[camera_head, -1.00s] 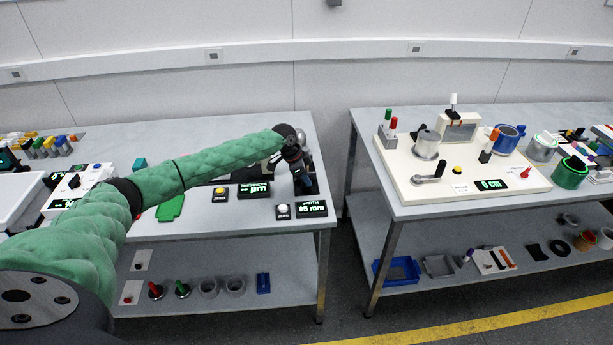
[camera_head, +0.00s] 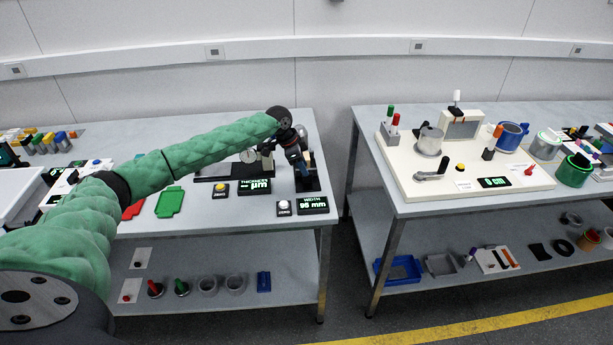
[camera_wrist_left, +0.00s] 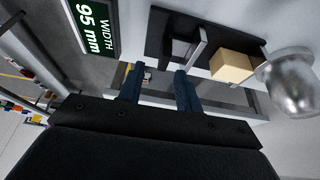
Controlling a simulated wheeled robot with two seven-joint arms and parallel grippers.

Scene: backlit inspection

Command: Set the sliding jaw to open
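The width gauge (camera_head: 308,182) stands at the right end of the left bench, with a dark base. In the left wrist view its dark base (camera_wrist_left: 160,35) carries an upright metal jaw plate (camera_wrist_left: 196,46) and a tan block (camera_wrist_left: 231,66); I cannot tell for certain which part is the sliding jaw. The width display (camera_head: 313,205) is lit and reads 95 mm in the left wrist view (camera_wrist_left: 93,28). My left gripper (camera_head: 300,172) is over the gauge, pointing down. Its two blue fingers (camera_wrist_left: 160,88) are apart, with no held part visible between them. My right gripper is out of view.
A white zero button (camera_head: 284,207) sits beside the width display. The thickness display (camera_head: 255,186) and a dial gauge (camera_head: 248,155) stand to the left. A rounded metal part (camera_wrist_left: 290,80) is close to the gripper. A second bench (camera_head: 400,203) stands right, across a gap.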

